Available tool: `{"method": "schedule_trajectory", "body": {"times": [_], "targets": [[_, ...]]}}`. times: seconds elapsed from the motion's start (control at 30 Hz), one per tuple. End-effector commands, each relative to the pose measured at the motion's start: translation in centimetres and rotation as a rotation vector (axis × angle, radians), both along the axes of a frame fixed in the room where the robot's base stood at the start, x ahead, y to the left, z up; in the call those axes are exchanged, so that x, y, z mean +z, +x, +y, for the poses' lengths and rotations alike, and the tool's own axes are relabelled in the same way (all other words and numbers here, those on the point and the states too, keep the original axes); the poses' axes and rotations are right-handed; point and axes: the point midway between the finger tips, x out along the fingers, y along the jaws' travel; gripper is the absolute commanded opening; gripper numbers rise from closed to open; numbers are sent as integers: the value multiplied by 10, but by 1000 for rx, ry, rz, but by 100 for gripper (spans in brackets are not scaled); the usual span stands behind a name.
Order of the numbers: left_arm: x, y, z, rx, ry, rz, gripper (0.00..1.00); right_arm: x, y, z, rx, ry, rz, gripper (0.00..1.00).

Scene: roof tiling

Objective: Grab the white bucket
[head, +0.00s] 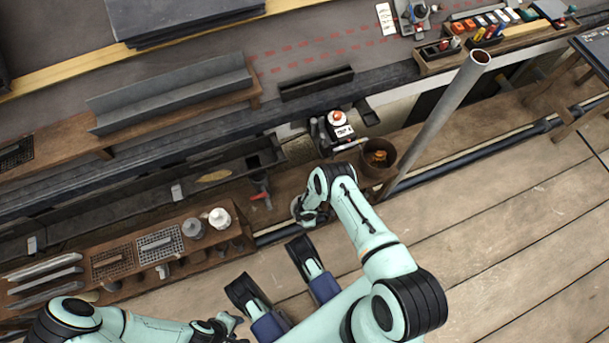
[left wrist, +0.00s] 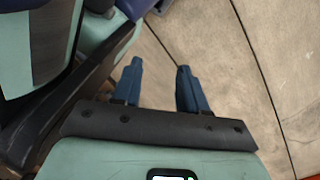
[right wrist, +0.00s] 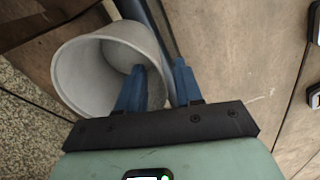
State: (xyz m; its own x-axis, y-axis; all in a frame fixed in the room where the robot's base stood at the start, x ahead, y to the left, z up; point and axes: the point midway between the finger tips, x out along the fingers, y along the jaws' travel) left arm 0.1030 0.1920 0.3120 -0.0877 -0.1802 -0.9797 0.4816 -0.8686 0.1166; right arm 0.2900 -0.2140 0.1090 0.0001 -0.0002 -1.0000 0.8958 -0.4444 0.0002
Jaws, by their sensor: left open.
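The white bucket (right wrist: 88,78) stands open-topped in the right wrist view, tilted in the picture. In the head view only a pale part of its rim (head: 296,207) shows beside my right gripper (head: 311,216), which hides most of it. My right gripper (right wrist: 160,65) is open at the bucket's right side. One finger overlaps the bucket's inside and the other is outside the wall. I cannot tell whether either finger touches it. My left gripper (head: 230,323) is open and empty low in the head view; its fingers (left wrist: 160,66) show above bare planks in the left wrist view.
A brown bucket (head: 365,168) and a slanted grey pole (head: 440,115) stand right of my right gripper. The plank floor (head: 500,230) is clear at the right.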

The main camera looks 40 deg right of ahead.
Motion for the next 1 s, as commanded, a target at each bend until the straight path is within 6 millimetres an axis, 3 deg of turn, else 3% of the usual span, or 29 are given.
{"method": "schedule_trajectory", "body": {"times": [0.17, 0.27, 0.3, 0.73, 1.0], "targets": [[1, 1, 0, 0, 1, -2, 43, 1, 0, 0, 1, 0, 0, 35], [1, 1, 0, -1, 0, -2, 43, 1, 0, 0, 1, 0, 0, 3], [1, 1, 0, 0, 0, -3, 43, 1, 0, 0, 1, 0, 0, 0], [3, 4, 0, -3, 1, -15, 43, 3, -1, -1, 0, -1, 2, 0], [21, 33, -4, -12, 7, -108, 43, 30, 0, 0, 1, -1, 0, 0]]}}
